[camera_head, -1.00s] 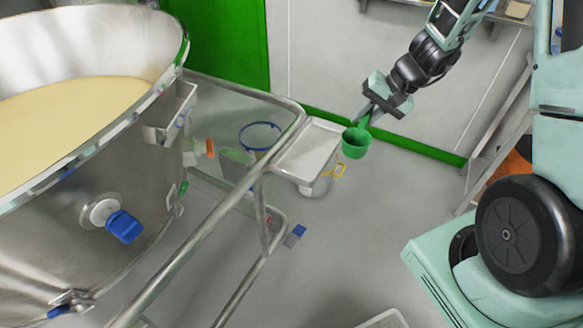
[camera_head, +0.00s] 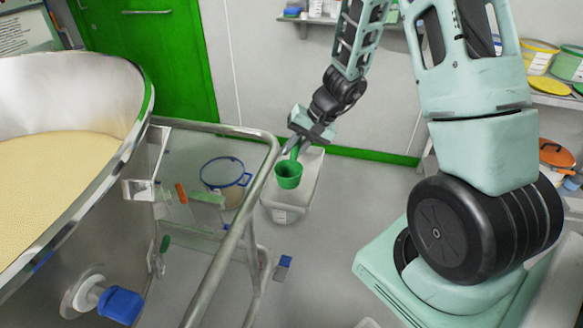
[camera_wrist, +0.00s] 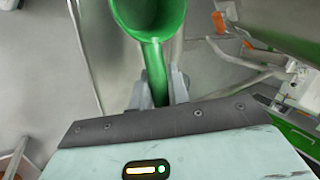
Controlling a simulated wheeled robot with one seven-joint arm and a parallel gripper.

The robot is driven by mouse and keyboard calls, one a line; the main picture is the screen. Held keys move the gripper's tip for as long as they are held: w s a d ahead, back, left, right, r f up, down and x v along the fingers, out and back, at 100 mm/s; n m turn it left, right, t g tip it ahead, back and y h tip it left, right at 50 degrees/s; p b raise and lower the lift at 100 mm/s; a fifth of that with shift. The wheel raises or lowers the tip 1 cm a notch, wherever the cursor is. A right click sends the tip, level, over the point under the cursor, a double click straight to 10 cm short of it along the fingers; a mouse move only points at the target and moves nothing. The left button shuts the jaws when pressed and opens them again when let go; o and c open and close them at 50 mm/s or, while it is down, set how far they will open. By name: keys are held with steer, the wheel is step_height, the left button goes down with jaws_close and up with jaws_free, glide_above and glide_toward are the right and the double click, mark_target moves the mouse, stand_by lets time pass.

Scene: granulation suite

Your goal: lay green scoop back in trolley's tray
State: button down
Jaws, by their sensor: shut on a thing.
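The green scoop (camera_head: 289,176) is held by its handle in my gripper (camera_head: 293,146), its round cup hanging lower than the fingers. In the wrist view the cup (camera_wrist: 150,18) is at the top, and its handle runs down between the two fingers of my gripper (camera_wrist: 160,88). The trolley's pale, shallow tray (camera_head: 308,183) is by the end of the steel rail. In the head view the scoop overlaps the tray, clear of its surface as far as I can tell; the height gap is unclear. The scoop and gripper hide part of the tray.
The trolley's bent steel rail (camera_head: 236,205) runs just left of the tray. A large steel bowl (camera_head: 125,150) of pale powder stands at left. A blue-rimmed clear tub (camera_head: 226,173) is behind the rail. A wall shelf (camera_head: 335,20) is above. Floor right of the tray is open.

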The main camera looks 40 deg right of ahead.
mark_target(295, 161)
steer(key=shift+f+b, duration=0.35)
steer(key=shift+f, duration=1.75)
steer(key=shift+f, duration=0.15)
steer(key=c, duration=1.3)
jaws_free()
steer(key=shift+c, duration=0.2)
